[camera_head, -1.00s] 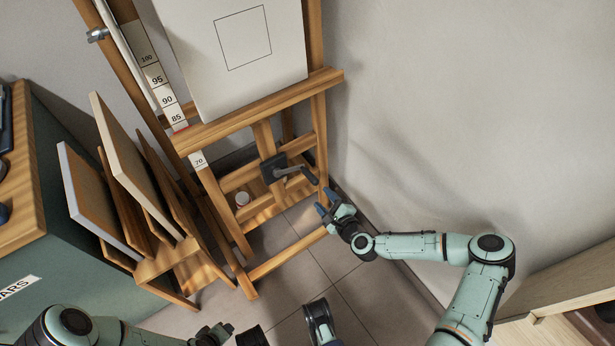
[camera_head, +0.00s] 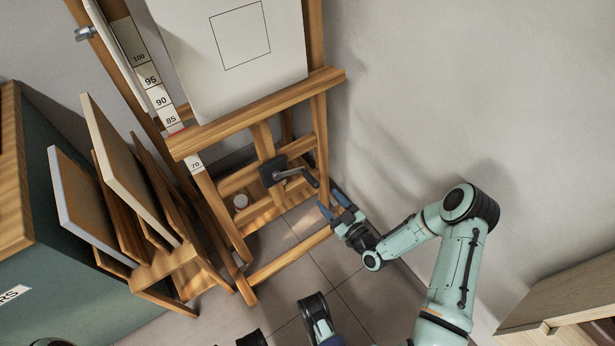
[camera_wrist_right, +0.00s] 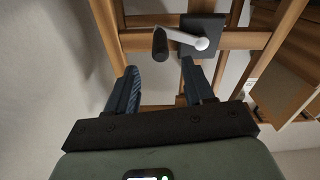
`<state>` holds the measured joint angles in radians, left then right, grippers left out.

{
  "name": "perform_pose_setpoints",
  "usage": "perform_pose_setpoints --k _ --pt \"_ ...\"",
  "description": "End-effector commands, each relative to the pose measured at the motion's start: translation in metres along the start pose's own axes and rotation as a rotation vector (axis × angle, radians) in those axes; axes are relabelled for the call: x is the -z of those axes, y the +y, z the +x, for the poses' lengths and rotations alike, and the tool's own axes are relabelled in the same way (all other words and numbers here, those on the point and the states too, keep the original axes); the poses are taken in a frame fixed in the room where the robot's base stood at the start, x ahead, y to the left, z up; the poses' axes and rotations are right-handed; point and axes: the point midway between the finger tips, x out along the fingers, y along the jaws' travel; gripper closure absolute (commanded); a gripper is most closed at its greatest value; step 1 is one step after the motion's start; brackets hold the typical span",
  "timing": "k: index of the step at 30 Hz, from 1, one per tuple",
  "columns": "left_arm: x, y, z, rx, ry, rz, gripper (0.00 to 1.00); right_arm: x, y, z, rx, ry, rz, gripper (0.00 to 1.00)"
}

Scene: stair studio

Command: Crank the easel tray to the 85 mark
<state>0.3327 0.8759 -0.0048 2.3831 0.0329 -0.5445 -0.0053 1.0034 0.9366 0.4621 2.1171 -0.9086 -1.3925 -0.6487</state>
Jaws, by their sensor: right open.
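The easel tray (camera_head: 262,113) is a wooden bar with a white canvas (camera_head: 236,60) standing on it. A scale strip (camera_head: 150,80) runs up the left side. A red mark (camera_head: 177,131) at the tray's left end sits just below the 85 label. The tray covers the scale between there and 70. The crank (camera_head: 293,173) is on a dark block under the tray, its black handle (camera_head: 312,178) pointing right; the handle also shows in the wrist view (camera_wrist_right: 160,43). My right gripper (camera_head: 335,208) is open and empty, below and right of the handle, apart from it.
A wooden rack (camera_head: 165,265) with boards stands left of the easel, beside a green cabinet (camera_head: 75,265). A wooden unit (camera_head: 565,295) is at lower right. The wall side right of the easel is clear.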

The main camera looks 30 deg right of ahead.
Motion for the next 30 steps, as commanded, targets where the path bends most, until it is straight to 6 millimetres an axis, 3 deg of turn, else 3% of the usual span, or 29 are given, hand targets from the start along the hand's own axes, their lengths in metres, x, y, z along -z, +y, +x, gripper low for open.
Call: perform_pose_setpoints --k 9,15,21,29,30 --pt "-0.030 -0.025 0.022 0.046 -0.100 -0.029 0.57 -0.001 -0.001 0.069 0.000 0.004 0.002 0.48" --pt "-0.046 -0.036 0.029 0.069 -0.153 -0.044 0.57 -0.001 0.000 0.099 -0.001 0.002 0.004 0.48" --pt "-0.052 -0.041 0.031 0.078 -0.174 -0.051 0.57 0.000 0.000 0.112 -0.001 0.001 0.005 0.48" --pt "-0.052 -0.042 0.031 0.079 -0.176 -0.051 0.57 0.000 0.000 0.113 -0.001 0.000 0.005 0.48" --pt "-0.052 -0.042 0.031 0.079 -0.175 -0.051 0.57 0.000 0.000 0.113 -0.001 0.000 0.005 0.57"
